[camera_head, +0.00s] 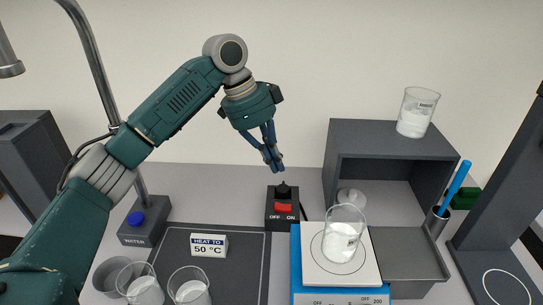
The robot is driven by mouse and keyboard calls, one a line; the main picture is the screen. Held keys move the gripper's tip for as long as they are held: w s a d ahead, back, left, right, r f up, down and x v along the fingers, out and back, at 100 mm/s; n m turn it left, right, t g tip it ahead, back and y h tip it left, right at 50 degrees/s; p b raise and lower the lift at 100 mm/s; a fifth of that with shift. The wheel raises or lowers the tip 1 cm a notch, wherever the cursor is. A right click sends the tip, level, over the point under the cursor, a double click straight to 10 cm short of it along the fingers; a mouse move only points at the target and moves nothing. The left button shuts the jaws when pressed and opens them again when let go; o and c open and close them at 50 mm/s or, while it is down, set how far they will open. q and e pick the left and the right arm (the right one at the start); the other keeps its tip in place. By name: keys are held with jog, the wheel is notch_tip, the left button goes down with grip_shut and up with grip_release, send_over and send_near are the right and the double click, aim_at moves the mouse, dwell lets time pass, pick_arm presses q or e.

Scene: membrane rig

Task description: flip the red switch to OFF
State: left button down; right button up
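The red switch (283,208) sits on the front of a small black box (270,203) at the back middle of the table. The box is labelled OFF on the left and ON on the right. I cannot tell which way the rocker is tilted. My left gripper (277,167) hangs in the air above and slightly left of the box, fingers pointing down. Its blue fingers are close together, with nothing visible between them. It appears apart from the switch. My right gripper is not in view.
A blue hotplate (330,297) holding a beaker (343,236) stands right of the switch box. Behind it is a dark open cabinet (371,138) with a beaker (416,113) on top. A "HEAT TO 50 °C" sign (209,246) stands on a dark mat (251,276) at left.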

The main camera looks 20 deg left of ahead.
pick_arm(q)
send_over(284, 205)
jog(key=f, duration=0.3)
jog(key=f+p, duration=0.1)
jog(key=f, duration=0.1)
jog(key=shift+w+a+f, duration=0.15)
jog(key=shift+w+a, duration=0.1)
jog(key=f, duration=0.1)
jog(key=a+f, duration=0.1)
jog(key=f, duration=0.1)
jog(key=shift+s+a+p, duration=0.1)
jog(key=shift+a+p, duration=0.05)
jog(key=shift+p, duration=0.15)
jog(key=shift+s+a+f, duration=0.1)
jog(key=shift+a+f, duration=0.05)
jog(key=shift+f, duration=0.25)
